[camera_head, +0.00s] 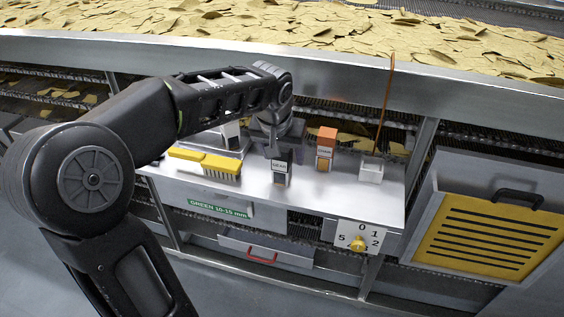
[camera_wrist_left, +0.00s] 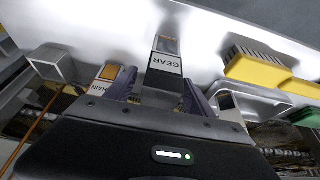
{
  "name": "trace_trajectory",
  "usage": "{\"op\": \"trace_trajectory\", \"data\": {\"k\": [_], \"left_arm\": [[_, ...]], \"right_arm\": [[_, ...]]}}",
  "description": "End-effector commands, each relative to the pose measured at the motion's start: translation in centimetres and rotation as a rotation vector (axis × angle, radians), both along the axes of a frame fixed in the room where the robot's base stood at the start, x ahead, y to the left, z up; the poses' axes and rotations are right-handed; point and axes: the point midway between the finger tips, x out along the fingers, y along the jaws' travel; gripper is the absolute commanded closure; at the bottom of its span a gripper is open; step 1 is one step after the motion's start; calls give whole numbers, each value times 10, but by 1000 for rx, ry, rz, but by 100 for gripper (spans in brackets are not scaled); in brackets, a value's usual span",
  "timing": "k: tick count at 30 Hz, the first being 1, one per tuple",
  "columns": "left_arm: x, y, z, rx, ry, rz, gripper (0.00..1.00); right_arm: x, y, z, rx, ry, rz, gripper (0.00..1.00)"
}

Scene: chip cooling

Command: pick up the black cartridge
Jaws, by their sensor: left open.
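The black cartridge (camera_head: 280,172), with a white label reading GEAR, stands upright on the metal shelf in the head view. In the left wrist view the cartridge (camera_wrist_left: 165,58) is ahead, roughly centred between the fingers. My left gripper (camera_head: 282,146) is just behind and above it in the head view, partly hidden by my wrist. In the left wrist view my gripper (camera_wrist_left: 158,92) has its purple-grey fingers apart, with nothing clearly held. I cannot tell whether the fingers flank the cartridge. My right gripper is not in view.
An orange cartridge (camera_head: 326,143) stands right of the black one. A yellow brush (camera_head: 205,164) lies left, before a tray with another cartridge (camera_head: 231,131). A chip-filled conveyor (camera_head: 300,53) runs behind.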

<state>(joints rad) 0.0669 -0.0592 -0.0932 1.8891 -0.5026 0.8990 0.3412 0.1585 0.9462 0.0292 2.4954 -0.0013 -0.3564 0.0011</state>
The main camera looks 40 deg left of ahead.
Motion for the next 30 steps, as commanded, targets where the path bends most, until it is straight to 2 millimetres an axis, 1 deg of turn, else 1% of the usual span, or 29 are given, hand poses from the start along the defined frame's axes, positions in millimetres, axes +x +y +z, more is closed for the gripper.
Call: {"op": "trace_trajectory", "data": {"k": [3,19,20,30], "left_arm": [[2,1,-4,0,0,1,37],[1,1,-4,0,0,1,37],[1,0,-4,0,0,1,39],[1,0,-4,0,0,1,67]], "right_arm": [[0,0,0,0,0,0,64],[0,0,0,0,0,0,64],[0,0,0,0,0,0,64],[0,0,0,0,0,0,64]]}}
